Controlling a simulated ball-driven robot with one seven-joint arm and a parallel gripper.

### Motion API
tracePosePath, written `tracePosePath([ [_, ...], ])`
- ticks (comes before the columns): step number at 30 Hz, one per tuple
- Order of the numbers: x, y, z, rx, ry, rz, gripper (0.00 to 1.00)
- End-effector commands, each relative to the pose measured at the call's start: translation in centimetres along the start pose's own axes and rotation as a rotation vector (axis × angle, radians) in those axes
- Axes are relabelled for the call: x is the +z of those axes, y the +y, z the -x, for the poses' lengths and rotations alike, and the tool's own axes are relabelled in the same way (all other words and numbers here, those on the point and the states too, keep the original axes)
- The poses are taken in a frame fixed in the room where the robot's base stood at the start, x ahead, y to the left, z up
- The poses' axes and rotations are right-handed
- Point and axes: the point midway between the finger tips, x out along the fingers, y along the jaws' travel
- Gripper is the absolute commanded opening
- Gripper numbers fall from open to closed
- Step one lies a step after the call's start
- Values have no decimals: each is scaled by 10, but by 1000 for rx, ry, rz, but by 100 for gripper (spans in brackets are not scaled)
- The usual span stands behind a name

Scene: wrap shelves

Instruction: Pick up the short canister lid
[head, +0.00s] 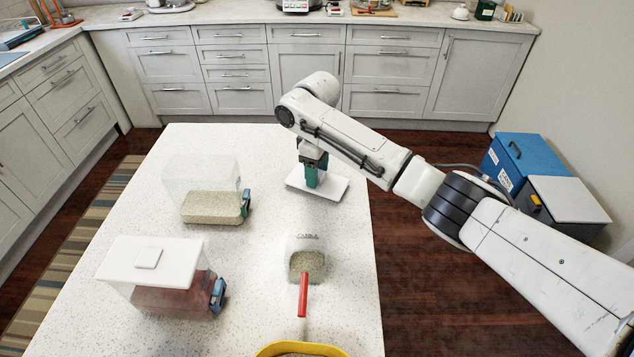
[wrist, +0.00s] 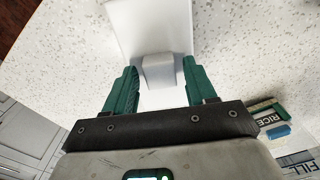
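A white rectangular lid (head: 336,188) lies flat on the speckled table near its far right side. In the wrist view the lid (wrist: 150,18) has a raised square knob (wrist: 158,70) between the two green fingers. My gripper (head: 312,175) points down over the lid. It also shows in the wrist view (wrist: 161,85), open, with a gap on each side of the knob. In the head view the gripper hides the knob. A clear canister (head: 212,207) of pale grain stands uncovered to the left, with a blue clasp on its right side.
Another clear canister (head: 165,298) with reddish contents wears a white lid (head: 148,259) at the front left. A yellow-rimmed bowl (head: 300,349) is at the front edge. The table's far left is bare.

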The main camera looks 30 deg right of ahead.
Motion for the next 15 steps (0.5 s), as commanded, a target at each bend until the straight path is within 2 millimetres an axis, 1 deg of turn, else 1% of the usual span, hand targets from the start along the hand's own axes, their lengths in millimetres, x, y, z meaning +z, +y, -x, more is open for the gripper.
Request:
tracePosePath([
  [1, 0, 0, 0, 0, 0, 0, 51],
  [2, 0, 0, 0, 0, 0, 0, 48],
  [15, 0, 0, 0, 0, 0, 0, 6],
])
